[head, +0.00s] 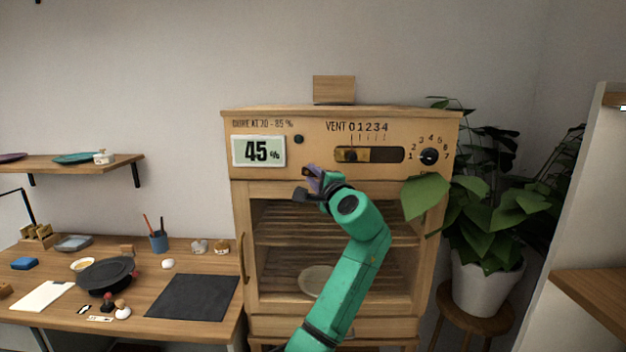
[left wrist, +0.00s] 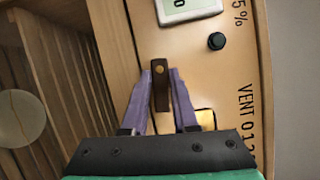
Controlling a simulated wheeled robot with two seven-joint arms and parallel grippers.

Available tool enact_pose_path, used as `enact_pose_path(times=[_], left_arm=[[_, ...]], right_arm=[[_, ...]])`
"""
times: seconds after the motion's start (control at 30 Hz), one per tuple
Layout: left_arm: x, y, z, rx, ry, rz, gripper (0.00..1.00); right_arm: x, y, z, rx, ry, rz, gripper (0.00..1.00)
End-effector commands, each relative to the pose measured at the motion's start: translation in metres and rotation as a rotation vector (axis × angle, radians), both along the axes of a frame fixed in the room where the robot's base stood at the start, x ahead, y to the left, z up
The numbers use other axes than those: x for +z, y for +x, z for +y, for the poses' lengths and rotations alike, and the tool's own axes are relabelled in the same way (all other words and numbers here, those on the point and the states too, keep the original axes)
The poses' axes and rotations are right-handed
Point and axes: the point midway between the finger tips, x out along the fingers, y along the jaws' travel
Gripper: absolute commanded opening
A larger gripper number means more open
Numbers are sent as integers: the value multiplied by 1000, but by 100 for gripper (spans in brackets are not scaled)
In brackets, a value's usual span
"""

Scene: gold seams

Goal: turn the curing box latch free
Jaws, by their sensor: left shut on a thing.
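The bar lies roughly along the door's top edge, so sideways across the box. My left gripper (head: 312,180) is at the latch, above the door; in the left wrist view its purple fingers (left wrist: 161,100) stand on both sides of the bar, shut on it. In the head view the gripper mostly hides the latch. My right gripper is not in view.
The panel carries a humidity display (head: 258,151) reading 45 %, a black button (head: 298,139), a vent slider (head: 350,155) and a dial (head: 429,156). A workbench (head: 200,255) stands left. A potted plant (head: 485,280) stands right, one leaf overlapping the box front.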

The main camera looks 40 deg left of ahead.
Motion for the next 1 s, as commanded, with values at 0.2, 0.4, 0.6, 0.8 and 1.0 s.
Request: enact_pose_path(times=[0.2, 0.4, 0.6, 0.8, 1.0], left_arm=[[1, 0, 0, 0, -82, -59, 0], [2, 0, 0, 0, -113, -83, 0], [2, 0, 0, 0, -120, -89, 0], [1, 0, 0, 0, -120, -89, 0], [2, 0, 0, 0, -119, -88, 57]], right_arm=[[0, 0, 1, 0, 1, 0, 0], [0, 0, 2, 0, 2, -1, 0], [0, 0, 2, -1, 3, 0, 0], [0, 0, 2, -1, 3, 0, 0], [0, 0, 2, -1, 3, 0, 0]])
